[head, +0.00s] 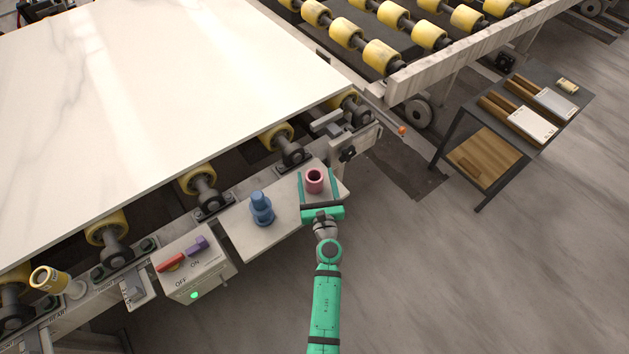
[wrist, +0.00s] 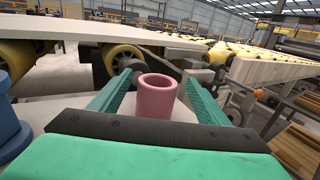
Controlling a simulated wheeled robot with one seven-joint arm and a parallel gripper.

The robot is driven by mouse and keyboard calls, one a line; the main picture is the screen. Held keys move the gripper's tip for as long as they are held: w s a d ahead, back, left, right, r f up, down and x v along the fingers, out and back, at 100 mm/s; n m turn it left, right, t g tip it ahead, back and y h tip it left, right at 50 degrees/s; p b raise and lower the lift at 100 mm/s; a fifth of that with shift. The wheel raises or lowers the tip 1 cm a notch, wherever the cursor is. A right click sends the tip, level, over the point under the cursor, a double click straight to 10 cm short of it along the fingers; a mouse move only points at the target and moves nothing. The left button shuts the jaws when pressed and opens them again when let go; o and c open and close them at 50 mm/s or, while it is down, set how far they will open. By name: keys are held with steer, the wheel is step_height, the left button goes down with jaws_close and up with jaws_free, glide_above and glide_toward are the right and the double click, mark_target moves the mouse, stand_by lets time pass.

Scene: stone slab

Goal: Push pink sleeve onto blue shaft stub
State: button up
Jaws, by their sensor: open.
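The pink sleeve (head: 314,181) stands upright with its open bore facing up, near the right end of a small pale shelf (head: 286,224). My gripper (head: 318,175) is open, with one finger on each side of the sleeve. In the wrist view the sleeve (wrist: 157,97) stands between the two green fingers (wrist: 158,88), with a visible gap to each. Its lower end is hidden behind the gripper body. The blue shaft stub (head: 262,208) stands upright on the same shelf, left of my gripper, with nothing on it. Part of it (wrist: 12,135) shows at the left edge of the wrist view.
A control box (head: 192,267) with red and purple switches stands left of the shelf. A large pale slab (head: 150,80) on yellow rollers lies behind it. A side table (head: 510,120) with boards stands at right. The floor in front is clear.

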mark_target(313, 171)
steer(key=w, duration=0.3)
steer(key=w+a, duration=0.1)
steer(key=w, duration=0.1)
steer(key=shift+w+f, duration=0.1)
steer(key=shift+f, duration=0.25)
steer(key=shift+s, duration=0.2)
steer(key=shift+c, duration=1.3)
steer(key=c, duration=1)
